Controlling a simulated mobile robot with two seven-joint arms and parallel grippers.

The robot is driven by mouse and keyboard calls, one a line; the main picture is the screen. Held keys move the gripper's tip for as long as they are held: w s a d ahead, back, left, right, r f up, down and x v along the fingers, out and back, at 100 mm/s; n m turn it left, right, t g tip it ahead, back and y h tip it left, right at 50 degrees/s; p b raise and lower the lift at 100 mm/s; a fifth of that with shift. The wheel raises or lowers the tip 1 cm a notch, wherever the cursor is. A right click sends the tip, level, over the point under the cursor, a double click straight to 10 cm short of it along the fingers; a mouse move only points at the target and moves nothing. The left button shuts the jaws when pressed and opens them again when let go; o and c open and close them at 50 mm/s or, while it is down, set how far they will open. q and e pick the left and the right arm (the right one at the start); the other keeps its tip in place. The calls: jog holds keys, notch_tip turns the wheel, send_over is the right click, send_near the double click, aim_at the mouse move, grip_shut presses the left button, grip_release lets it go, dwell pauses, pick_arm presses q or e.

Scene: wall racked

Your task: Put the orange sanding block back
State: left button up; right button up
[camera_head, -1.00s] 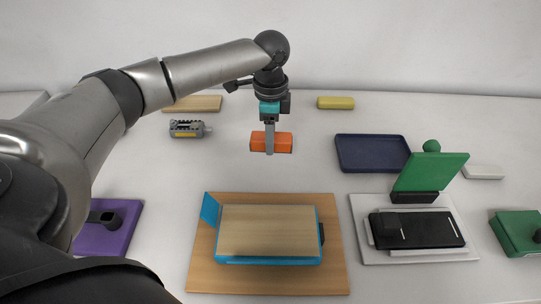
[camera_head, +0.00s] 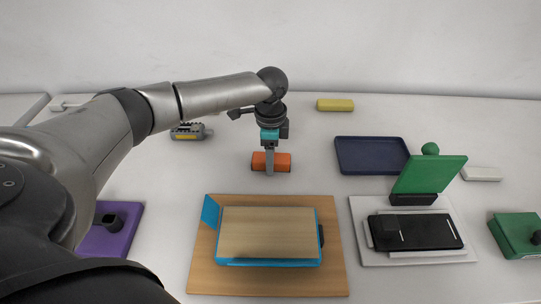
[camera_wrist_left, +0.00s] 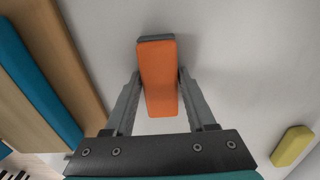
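The orange sanding block (camera_head: 258,161) is in the middle of the head view, beyond the wooden board. My left gripper (camera_head: 270,172) points down over it, one finger across its near side. In the left wrist view the orange block (camera_wrist_left: 158,80) lies between the two fingertips (camera_wrist_left: 159,75), which sit against its long sides; a grey layer shows at its far end. The left gripper looks shut on it. The block is at or close to the table top; I cannot tell if it touches. My right gripper is not in view.
A wooden board (camera_head: 200,270) with a blue-edged piece lies in front. An empty dark blue tray (camera_head: 372,155) stands right of the block. A yellow block (camera_head: 335,105) and a grey tool (camera_head: 187,131) lie farther back.

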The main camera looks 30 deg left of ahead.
pick_arm(q)
jog(key=o, duration=0.3)
jog(key=shift+f+b, duration=0.1)
jog(key=shift+b, duration=0.6)
jog(key=shift+r, duration=0.35)
jog(key=r, duration=0.5)
jog(key=r+p, duration=0.1)
jog(key=r, duration=0.4)
jog(key=d+r+p, duration=0.1)
jog(key=r, duration=0.4)
jog(key=shift+s, duration=0.1)
jog(key=shift+f, duration=0.1)
